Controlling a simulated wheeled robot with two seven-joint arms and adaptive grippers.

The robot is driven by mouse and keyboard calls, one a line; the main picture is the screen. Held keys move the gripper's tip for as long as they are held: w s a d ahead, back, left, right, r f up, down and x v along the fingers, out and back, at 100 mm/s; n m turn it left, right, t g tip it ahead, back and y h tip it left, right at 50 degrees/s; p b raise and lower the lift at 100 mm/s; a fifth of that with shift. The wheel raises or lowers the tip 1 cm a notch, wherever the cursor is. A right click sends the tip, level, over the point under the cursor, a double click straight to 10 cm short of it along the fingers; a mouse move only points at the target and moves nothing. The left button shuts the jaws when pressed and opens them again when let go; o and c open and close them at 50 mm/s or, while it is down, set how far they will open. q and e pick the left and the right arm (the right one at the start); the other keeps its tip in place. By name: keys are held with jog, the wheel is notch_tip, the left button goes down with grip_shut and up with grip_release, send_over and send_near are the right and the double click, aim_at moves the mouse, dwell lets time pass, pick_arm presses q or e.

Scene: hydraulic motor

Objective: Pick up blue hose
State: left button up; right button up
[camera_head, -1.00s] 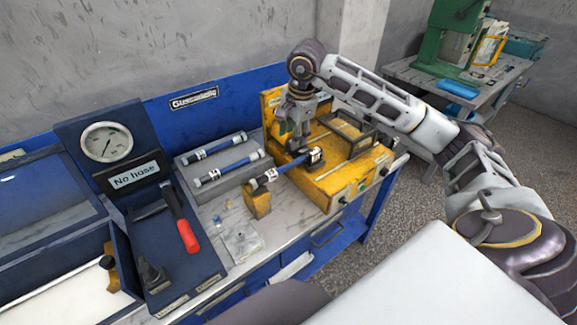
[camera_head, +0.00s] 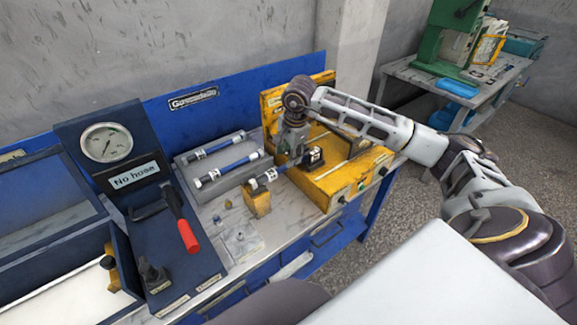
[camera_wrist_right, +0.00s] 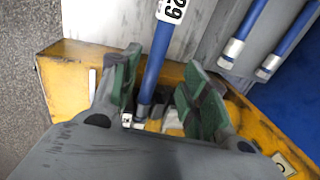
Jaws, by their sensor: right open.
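A blue hose (camera_head: 280,171) with a white label and metal ends lies between a small yellow block (camera_head: 258,201) and the yellow machine (camera_head: 341,195). My right gripper (camera_head: 291,158) points down over this hose. In the right wrist view, the open gripper (camera_wrist_right: 163,98) has its green-padded fingers on either side of the blue hose (camera_wrist_right: 157,65), with gaps visible on both sides. Two other blue hoses, a rear one (camera_head: 222,145) and a front one (camera_head: 228,166), lie on a grey rack. My left gripper is not in view.
The grey rack (camera_head: 204,190) stands just left of the yellow machine. A gauge stand (camera_head: 106,142) with a "No hose" sign and a red-handled lever (camera_head: 187,236) is further left. A clear bag (camera_head: 240,241) lies on the bench in front.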

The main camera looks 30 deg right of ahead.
jog(key=shift+f, duration=0.9)
jog(key=shift+f+p, duration=0.45)
jog(key=shift+f, duration=0.45)
jog(key=shift+w+f, duration=0.1)
jog(key=shift+f, duration=0.25)
jog(key=shift+w+f, duration=0.1)
jog(key=shift+f, duration=0.3)
jog(key=c, duration=0.8)
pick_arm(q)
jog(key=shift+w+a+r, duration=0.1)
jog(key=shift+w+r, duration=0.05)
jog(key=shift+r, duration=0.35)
pick_arm(e)
grip_shut()
